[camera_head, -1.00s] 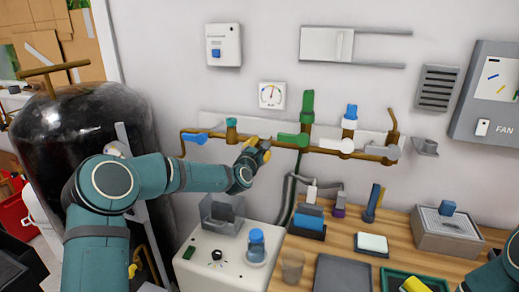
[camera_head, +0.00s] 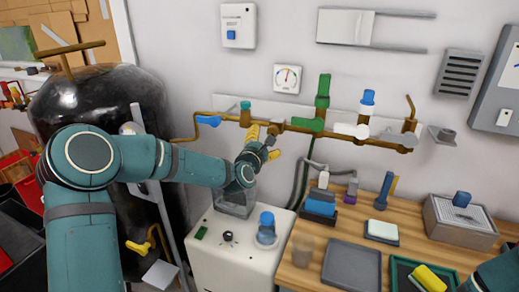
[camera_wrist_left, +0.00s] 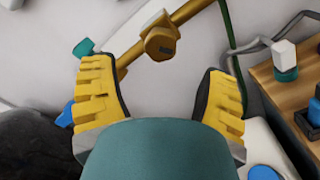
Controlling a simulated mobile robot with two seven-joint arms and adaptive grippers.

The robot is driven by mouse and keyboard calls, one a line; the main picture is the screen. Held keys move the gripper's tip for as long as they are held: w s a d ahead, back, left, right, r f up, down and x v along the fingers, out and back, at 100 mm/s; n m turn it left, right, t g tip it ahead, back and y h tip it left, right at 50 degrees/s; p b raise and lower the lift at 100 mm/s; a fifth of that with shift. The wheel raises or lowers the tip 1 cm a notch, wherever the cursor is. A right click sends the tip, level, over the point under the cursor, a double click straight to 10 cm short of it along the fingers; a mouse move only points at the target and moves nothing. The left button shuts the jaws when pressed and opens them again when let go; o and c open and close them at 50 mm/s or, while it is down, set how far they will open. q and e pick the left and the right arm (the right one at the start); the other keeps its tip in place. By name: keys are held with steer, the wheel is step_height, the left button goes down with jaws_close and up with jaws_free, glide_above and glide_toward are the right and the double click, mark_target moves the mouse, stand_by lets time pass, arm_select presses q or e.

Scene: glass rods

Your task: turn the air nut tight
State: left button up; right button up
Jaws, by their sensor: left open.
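A brass nut (camera_wrist_left: 160,42) sits on the brass pipe in the left wrist view, ahead of my fingers. In the head view it appears as a small brass fitting (camera_head: 273,129) on the wall pipe (camera_head: 235,117), partly hard to make out. My left gripper (camera_head: 264,143) is just in front of and below the pipe there. In the left wrist view the yellow fingers of that gripper (camera_wrist_left: 160,72) are spread wide with nothing between them. The nut lies beyond the fingertips, not clasped. My right gripper is out of view; only a teal part of that arm shows at bottom right.
The pipe carries a blue lever (camera_head: 208,121), a green valve (camera_head: 322,90) and a white round knob (camera_head: 362,132). A pressure gauge (camera_head: 287,78) hangs above. A white box (camera_head: 230,262) and a wooden bench (camera_head: 297,279) stand below. A dark tank (camera_head: 95,92) is at left.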

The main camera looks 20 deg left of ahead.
arm_select(q)
steer(key=s, duration=0.5)
steer(key=shift+a, duration=0.1)
stand_by(0.4)
